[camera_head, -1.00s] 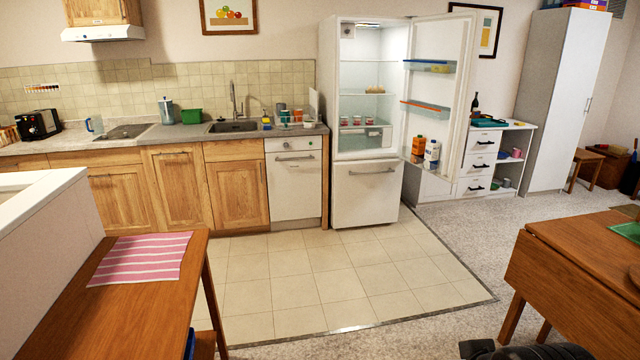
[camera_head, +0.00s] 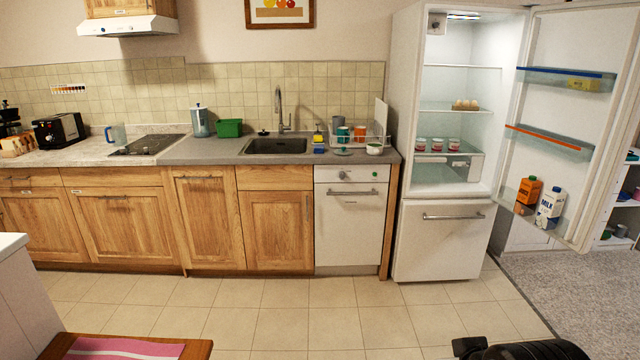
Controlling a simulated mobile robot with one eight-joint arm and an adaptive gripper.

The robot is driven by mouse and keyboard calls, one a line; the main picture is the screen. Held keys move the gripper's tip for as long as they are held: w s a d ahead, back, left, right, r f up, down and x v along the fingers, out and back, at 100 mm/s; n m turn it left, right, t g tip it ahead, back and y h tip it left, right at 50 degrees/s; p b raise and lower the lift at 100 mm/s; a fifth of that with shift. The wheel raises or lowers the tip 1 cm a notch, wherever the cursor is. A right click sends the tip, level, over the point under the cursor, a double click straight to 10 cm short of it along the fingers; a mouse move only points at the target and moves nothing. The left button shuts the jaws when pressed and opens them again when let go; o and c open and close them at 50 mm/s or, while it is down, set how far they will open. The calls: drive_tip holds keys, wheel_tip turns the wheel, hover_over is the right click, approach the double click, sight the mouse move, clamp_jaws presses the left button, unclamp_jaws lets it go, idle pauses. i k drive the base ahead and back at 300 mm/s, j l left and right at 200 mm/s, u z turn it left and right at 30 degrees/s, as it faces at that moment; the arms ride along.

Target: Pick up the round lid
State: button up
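A small, flat, round greyish piece (camera_head: 342,152) lies on the counter in front of the dish rack and looks like a round lid, though it is too small to be certain. A small dark round thing (camera_head: 263,132) sits behind the sink; I cannot tell whether it is a lid or a plug. Both are across the room from me. A dark part that appears to be my gripper (camera_head: 522,349) shows at the bottom edge, cut off by the frame. Its fingers are hidden, and it is far from the counter.
The fridge (camera_head: 444,240) stands right of the counter with its door (camera_head: 570,120) wide open. A dish rack (camera_head: 358,138) and a white bowl (camera_head: 374,149) are near the counter's right end. A wooden table (camera_head: 195,350) is at lower left. The tiled floor (camera_head: 280,310) is clear.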

sight(343, 152)
drive_tip(key=i+u, duration=0.1)
drive_tip(key=i, duration=1)
drive_tip(key=i+l+u, duration=0.1)
drive_tip(key=i, duration=0.95)
drive_tip(key=i+j+u, duration=0.1)
drive_tip(key=i+j, duration=0.2)
drive_tip(key=i, duration=0.15)
drive_tip(key=i+j, duration=0.25)
drive_tip(key=i, duration=0.2)
drive_tip(key=i+j+u, duration=0.15)
drive_tip(key=i, duration=0.35)
drive_tip(key=j, duration=0.1)
